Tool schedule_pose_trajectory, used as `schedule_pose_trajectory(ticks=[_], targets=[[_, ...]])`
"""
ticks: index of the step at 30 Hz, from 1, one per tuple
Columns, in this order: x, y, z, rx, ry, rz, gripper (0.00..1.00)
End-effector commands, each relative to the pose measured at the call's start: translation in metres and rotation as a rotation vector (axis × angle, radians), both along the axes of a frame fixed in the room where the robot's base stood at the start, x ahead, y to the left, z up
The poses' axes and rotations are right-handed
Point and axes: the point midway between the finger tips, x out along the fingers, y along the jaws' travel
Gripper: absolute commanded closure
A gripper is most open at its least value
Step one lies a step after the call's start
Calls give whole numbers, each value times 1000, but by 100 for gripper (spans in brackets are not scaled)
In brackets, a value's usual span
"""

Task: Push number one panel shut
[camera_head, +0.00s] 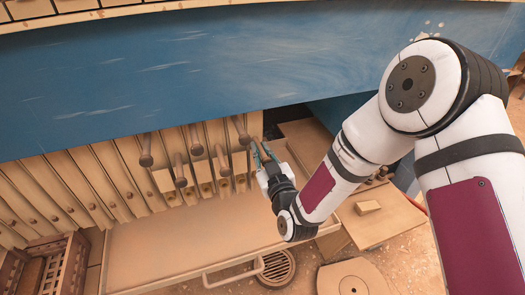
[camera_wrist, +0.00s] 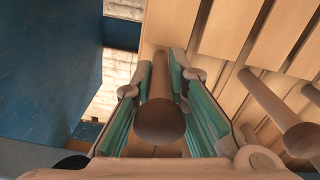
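Tan filter panels (camera_head: 108,167) stand in a row under the blue beam, several with round-ended peg handles. No panel numbers are readable, so I cannot tell which is number one. My gripper (camera_head: 265,154) is at the right end of the row, beside the rightmost long peg (camera_head: 240,131) in the head view. In the wrist view, my gripper (camera_wrist: 160,85) has its teal-padded fingers spread on either side of a brown peg handle (camera_wrist: 158,120). The peg's round end faces the camera, and narrow gaps seem to show beside its shaft. Its far end meets a tan panel.
A blue beam (camera_head: 160,75) crosses above the panels and also fills the left of the wrist view (camera_wrist: 45,65). More pegs (camera_wrist: 270,105) stand close on the right there. A tan tray (camera_head: 175,240) lies below the panels; a wooden crate (camera_head: 52,265) is at lower left.

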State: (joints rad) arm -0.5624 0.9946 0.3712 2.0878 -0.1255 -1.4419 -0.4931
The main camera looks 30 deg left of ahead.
Motion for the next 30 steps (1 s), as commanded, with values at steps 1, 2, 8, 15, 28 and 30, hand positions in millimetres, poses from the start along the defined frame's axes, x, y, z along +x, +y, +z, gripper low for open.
schedule_pose_trajectory(ticks=[1,2,8,15,28,30], targets=[[-9,5,-3,-5,10,20,77],[-9,5,-3,-5,10,21,70],[-7,4,-2,-4,8,17,65],[-5,2,-1,-1,5,10,65],[-44,-49,-2,-5,8,12,65],[-53,-59,-2,-5,8,13,65]])
